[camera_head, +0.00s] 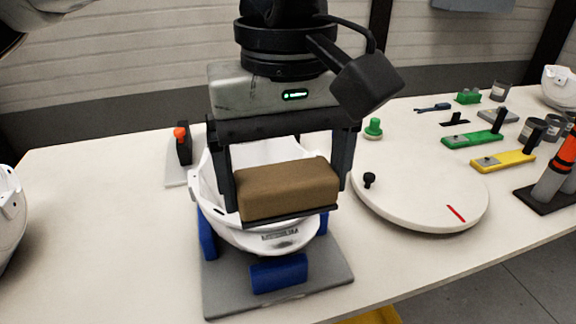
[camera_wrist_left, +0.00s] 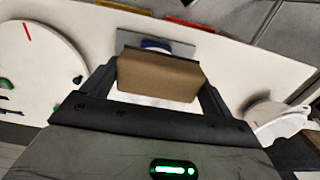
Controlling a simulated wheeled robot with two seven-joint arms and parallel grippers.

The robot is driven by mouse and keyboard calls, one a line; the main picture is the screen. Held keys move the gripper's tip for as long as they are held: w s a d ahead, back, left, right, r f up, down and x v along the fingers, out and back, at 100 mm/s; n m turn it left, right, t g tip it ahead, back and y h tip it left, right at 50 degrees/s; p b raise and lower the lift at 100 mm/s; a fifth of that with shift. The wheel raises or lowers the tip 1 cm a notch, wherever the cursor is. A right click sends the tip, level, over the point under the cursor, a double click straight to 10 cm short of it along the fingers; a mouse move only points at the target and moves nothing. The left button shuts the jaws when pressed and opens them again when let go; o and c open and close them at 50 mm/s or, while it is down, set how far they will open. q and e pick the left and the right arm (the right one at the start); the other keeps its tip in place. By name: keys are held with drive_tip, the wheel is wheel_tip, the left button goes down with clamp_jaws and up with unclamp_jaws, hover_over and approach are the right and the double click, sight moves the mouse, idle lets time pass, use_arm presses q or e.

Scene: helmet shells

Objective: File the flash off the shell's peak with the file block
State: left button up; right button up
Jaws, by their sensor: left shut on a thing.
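My left gripper (camera_head: 288,185) is shut on the file block (camera_head: 289,187), a brown block with a dark plate under it. The white helmet shell (camera_head: 223,221) sits in a cradle with blue supports (camera_head: 279,273) on a grey base plate (camera_head: 330,287). The block is over the shell and hides much of it; I cannot tell whether they touch. In the left wrist view the block (camera_wrist_left: 158,76) lies between both fingers, with a little white shell (camera_wrist_left: 150,101) showing below it. My right gripper is not in view.
A round white turntable (camera_head: 420,200) with a black knob and red mark stands right of the cradle. A toggle clamp with a red tip (camera_head: 182,142) is behind left. Green and yellow tools (camera_head: 503,160) and grey cups lie at the right. Another white shell (camera_head: 8,215) is at the left edge.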

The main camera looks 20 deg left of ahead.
sight(287, 212)
use_arm(q)
drive_tip(key=shift+f+b, duration=0.5)
wheel_tip(287, 212, down, 4)
drive_tip(key=b, duration=0.3)
drive_tip(key=shift+r, duration=0.1)
drive_tip(key=shift+f+b, duration=0.65)
drive_tip(key=shift+b, duration=0.2)
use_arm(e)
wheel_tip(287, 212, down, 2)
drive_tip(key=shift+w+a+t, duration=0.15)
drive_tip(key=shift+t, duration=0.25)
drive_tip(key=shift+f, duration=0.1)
use_arm(q)
drive_tip(key=shift+f, duration=0.1)
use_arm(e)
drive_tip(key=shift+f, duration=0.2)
use_arm(q)
drive_tip(key=shift+f+b, duration=0.95)
drive_tip(key=shift+b, duration=0.05)
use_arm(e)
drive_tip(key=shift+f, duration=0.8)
